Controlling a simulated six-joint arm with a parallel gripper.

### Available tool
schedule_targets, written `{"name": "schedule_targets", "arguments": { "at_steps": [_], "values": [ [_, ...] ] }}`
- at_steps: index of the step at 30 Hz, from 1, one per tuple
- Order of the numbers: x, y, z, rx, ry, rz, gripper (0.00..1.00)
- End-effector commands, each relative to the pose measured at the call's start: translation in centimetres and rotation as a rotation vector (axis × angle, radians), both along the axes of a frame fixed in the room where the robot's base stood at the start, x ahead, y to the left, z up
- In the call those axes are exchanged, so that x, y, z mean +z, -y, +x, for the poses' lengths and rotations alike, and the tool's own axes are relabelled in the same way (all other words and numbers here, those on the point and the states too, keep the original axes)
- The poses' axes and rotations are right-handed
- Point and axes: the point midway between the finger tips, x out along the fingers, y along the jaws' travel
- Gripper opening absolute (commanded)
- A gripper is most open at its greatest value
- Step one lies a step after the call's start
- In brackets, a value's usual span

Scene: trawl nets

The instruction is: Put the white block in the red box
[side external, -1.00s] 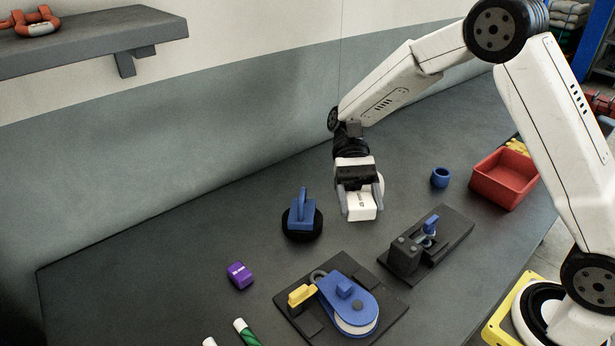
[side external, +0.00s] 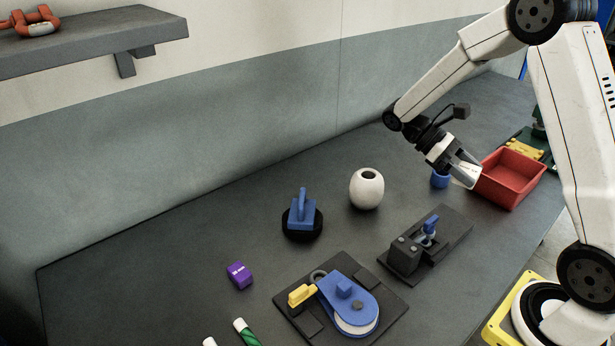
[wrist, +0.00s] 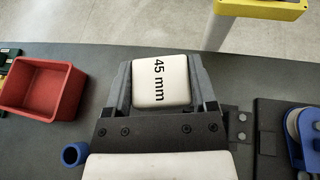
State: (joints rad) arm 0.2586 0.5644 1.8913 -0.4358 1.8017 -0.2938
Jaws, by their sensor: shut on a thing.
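The white block (wrist: 161,84), marked "45 mm", sits between the fingers of my gripper (wrist: 161,90) in the wrist view. My gripper is shut on it. In the side view the white block (side external: 466,177) is tilted in my gripper (side external: 464,172), at the left side of the red box (side external: 509,180). Whether the block touches the box wall cannot be told there. In the wrist view the red box (wrist: 42,88) is to the left of the gripper, apart from the block. It looks empty.
A blue ring (side external: 440,180) stands just left of the red box. A white round vase (side external: 367,188), a blue-handled black disc (side external: 302,222), a purple block (side external: 240,275), a blue pulley plate (side external: 342,300) and a dark fixture (side external: 425,245) stand on the grey table.

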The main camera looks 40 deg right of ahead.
Motion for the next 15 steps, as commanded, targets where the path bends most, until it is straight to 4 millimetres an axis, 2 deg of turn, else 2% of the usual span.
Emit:
{"name": "schedule_targets", "arguments": {
  "at_steps": [3,15],
  "values": [
    [0.7,2.7,-1.5,0.088,0.001,-0.001,0.13],
    [4.0,11.6,-7.1,0.382,0.004,-0.002,0.13]
  ]
}}
